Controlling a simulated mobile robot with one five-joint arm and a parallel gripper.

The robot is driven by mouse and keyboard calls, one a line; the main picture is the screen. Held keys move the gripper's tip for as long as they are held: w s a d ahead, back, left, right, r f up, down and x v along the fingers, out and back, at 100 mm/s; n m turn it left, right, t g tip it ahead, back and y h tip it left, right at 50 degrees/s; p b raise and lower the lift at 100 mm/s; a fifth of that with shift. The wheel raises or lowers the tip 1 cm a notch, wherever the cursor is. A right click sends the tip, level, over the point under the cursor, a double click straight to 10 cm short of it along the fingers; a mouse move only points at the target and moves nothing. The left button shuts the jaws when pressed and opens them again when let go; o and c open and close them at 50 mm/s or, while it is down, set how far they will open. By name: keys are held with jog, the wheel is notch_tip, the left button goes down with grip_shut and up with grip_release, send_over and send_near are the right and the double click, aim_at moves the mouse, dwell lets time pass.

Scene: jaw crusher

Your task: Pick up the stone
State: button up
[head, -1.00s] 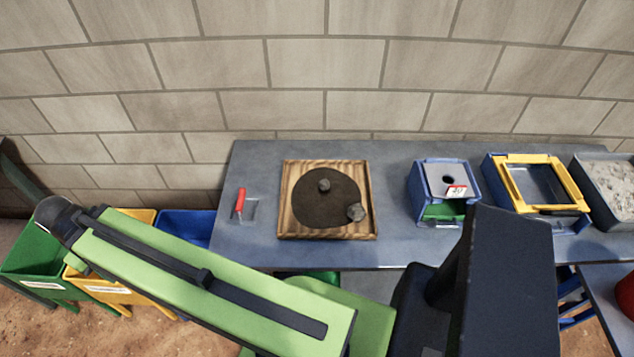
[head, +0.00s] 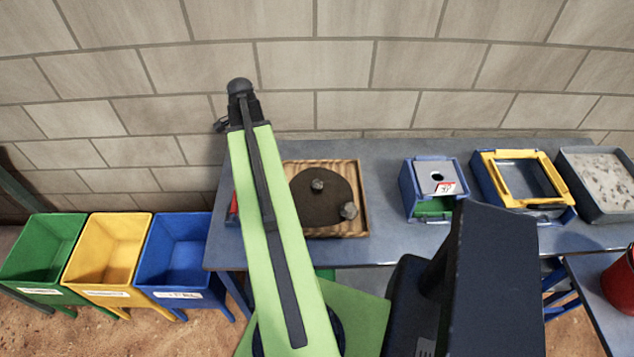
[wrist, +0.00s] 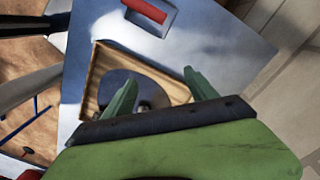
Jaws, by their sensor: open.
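Two grey stones lie in a wooden tray (head: 364,200) on a round dark patch: one stone (head: 317,185) near the middle, the other stone (head: 348,211) at the front right. My gripper (wrist: 158,82) is open and empty in the wrist view, its two green fingers spread apart. The tray (wrist: 96,78) shows beyond and between the fingers there, and a small part of a stone (wrist: 145,105) shows low between them, mostly hidden. In the head view my arm reaches over the table's left part, left of the stones, and hides the tray's left edge.
A red-handled tool (wrist: 145,10) lies beside the tray. On the grey table (head: 385,215) to the right stand a blue box (head: 408,185), a yellow-framed box (head: 548,170) and a gravel tray (head: 575,190). Green (head: 40,250), yellow (head: 105,250) and blue (head: 178,250) bins stand left.

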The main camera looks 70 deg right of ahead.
aim_at(315, 181)
jog(key=s+d+m, duration=0.4)
jog(key=s+d, duration=0.1)
jog(key=s, duration=0.3)
jog(key=s+d+m, duration=0.4)
jog(key=s+d, duration=0.1)
jog(key=s, duration=0.4)
jog(key=f+b, duration=1.6)
jog(key=b, duration=0.1)
jog(key=shift+w+a+f, duration=0.2)
jog(key=shift+f, duration=0.2)
jog(key=shift+r, duration=0.2)
grip_shut()
